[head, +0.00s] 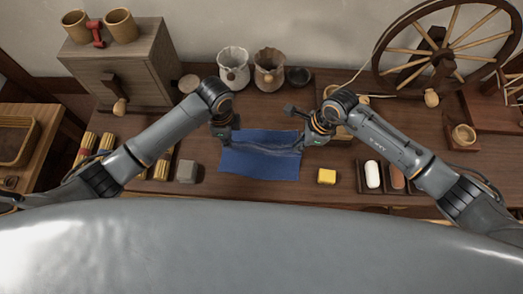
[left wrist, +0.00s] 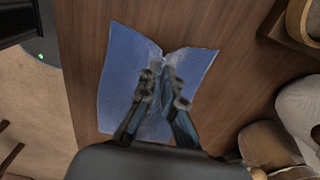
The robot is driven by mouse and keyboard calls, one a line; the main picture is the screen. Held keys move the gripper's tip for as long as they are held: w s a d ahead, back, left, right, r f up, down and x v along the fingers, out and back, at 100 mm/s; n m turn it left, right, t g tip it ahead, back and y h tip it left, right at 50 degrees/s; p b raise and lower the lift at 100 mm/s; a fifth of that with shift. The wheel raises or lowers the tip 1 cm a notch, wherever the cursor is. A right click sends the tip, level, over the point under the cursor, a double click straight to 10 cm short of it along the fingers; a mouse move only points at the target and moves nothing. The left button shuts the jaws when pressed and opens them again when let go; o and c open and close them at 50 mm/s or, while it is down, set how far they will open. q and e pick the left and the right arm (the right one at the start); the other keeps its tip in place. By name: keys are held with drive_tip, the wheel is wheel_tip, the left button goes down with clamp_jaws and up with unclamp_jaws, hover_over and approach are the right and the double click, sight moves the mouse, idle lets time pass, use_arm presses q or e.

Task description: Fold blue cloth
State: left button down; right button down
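The blue cloth (head: 258,167) lies on the wooden table, with a raised crease running across it between my two grippers. In the left wrist view the cloth (left wrist: 120,72) has a gathered notch in its far edge. My left gripper (head: 224,143) is at the cloth's left end; its fingers (left wrist: 165,82) are close together around a gathered part of the cloth, just short of the notch. My right gripper (head: 306,142) is low at the cloth's right end, by the end of the crease. Its fingertips are too small to tell whether they hold cloth.
A grey block (head: 186,171) is left of the cloth and a yellow block (head: 327,177) is right of it. A small tray with a white bar (head: 373,174) is further right. Sacks (head: 269,70) and a dark bowl (head: 299,76) stand behind; a spinning wheel (head: 440,50) is back right.

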wheel_tip(320, 180, up, 12)
drive_tip(key=a+h+p, duration=0.1)
drive_tip(key=h+p, duration=0.2)
drive_tip(key=p, duration=0.8)
drive_tip(key=shift+a+f, duration=0.2)
drive_tip(key=shift+f, duration=0.05)
drive_tip(key=shift+f, duration=0.15)
